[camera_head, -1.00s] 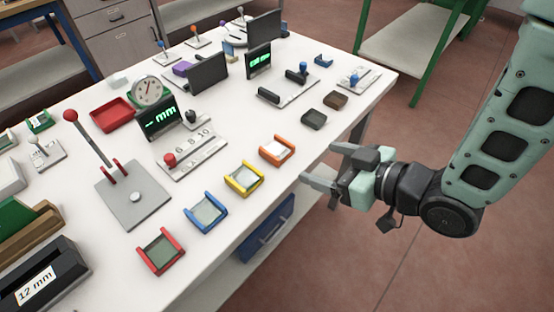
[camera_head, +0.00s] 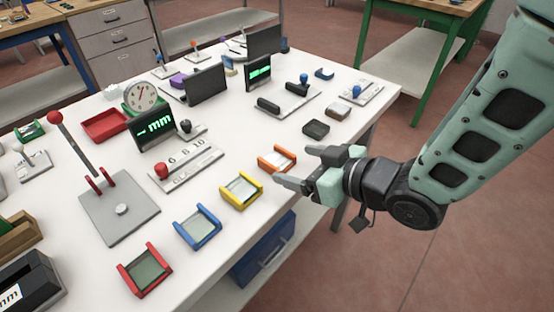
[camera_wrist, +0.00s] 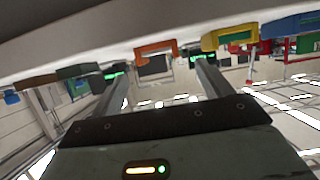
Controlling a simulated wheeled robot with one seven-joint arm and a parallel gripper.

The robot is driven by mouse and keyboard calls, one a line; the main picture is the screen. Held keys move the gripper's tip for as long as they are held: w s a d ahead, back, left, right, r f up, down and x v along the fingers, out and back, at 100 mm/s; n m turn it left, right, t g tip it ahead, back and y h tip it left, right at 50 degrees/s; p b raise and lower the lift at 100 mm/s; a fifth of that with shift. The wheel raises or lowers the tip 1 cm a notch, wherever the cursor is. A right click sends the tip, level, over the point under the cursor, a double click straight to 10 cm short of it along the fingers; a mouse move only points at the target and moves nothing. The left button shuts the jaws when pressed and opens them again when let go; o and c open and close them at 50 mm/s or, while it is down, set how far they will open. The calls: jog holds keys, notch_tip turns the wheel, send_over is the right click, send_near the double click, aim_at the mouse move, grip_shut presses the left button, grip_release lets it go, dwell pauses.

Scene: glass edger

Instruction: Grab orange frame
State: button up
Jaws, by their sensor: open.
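The orange frame (camera_head: 264,164) is a small U-shaped holder with a pale glass piece (camera_head: 278,159) in it, lying near the table's front edge. My gripper (camera_head: 292,166) is open at that edge, close to the orange frame on its right and near side. In the wrist view, the orange frame (camera_wrist: 155,45) appears ahead between the two open fingers (camera_wrist: 160,72), apart from them. Nothing is between the fingers. Whether a fingertip touches the frame in the head view is hard to tell.
A yellow frame (camera_head: 226,201), a blue frame (camera_head: 185,240) and a red frame (camera_head: 125,282) line the edge to the left. A lever stand (camera_head: 112,226), gauge and displays fill the table's middle. A blue drawer (camera_head: 262,252) is below.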

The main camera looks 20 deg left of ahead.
aim_at(270, 156)
jog(key=x, duration=0.5)
jog(key=shift+d+p, duration=0.1)
jog(key=shift+p, duration=0.25)
jog(key=c, duration=1.1)
